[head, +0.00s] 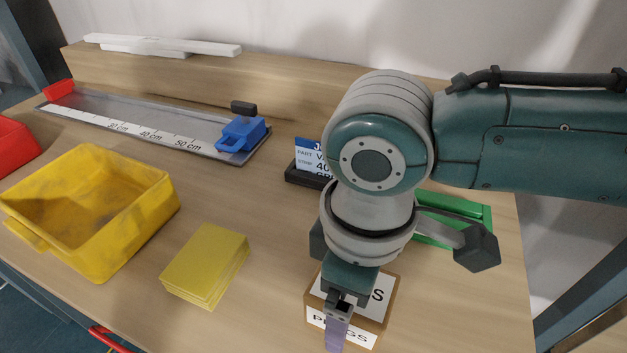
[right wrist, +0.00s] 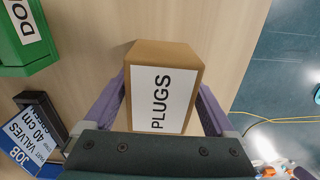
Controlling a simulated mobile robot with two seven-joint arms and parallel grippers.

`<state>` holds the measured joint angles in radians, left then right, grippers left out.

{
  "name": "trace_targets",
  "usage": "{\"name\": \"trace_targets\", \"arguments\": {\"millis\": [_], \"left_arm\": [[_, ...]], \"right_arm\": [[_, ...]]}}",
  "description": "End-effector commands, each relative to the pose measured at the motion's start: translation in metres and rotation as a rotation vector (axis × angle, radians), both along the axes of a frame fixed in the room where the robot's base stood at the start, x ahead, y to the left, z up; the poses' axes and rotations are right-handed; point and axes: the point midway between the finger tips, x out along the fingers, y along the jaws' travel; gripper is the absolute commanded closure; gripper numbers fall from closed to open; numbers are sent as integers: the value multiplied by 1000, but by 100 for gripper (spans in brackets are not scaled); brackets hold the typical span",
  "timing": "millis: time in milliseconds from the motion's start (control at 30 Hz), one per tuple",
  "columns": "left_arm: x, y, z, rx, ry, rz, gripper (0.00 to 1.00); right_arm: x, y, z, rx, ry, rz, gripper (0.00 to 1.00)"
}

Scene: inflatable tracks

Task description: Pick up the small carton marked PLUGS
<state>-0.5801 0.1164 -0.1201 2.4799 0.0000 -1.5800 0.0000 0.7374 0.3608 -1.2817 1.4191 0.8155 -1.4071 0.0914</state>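The PLUGS carton (head: 381,306) is a small brown box with white labels, standing on the table near its front edge under my right gripper. In the right wrist view the carton (right wrist: 163,88) sits between the two purple fingers, its label facing the camera. My right gripper (head: 338,328) points down over it. It also shows in the right wrist view (right wrist: 162,88), one finger along each side, with a narrow gap visible at the carton's near end. Contact at the fingertips is unclear. In the head view my wrist hides part of the carton. My left gripper is in neither view.
A green box (head: 448,215) and a job card (head: 310,158) in a black holder stand behind the carton. Yellow cards (head: 205,265), a yellow bin (head: 95,228), a red bin (head: 14,143) and a measuring track (head: 140,122) lie left. The wooden table (head: 270,235) is clear between.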

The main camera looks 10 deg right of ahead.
Motion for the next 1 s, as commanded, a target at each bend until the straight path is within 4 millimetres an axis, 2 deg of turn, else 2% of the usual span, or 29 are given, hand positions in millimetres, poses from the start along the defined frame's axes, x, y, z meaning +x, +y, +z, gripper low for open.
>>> {"name": "trace_targets", "arguments": {"millis": [67, 767, 1000], "left_arm": [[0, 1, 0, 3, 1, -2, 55], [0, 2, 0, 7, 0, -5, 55], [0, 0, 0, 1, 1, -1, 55]], "right_arm": [[0, 0, 0, 0, 0, 0, 20], [0, 0, 1, 0, 0, -1, 98], [1, 0, 2, 1, -1, -1, 98]]}}
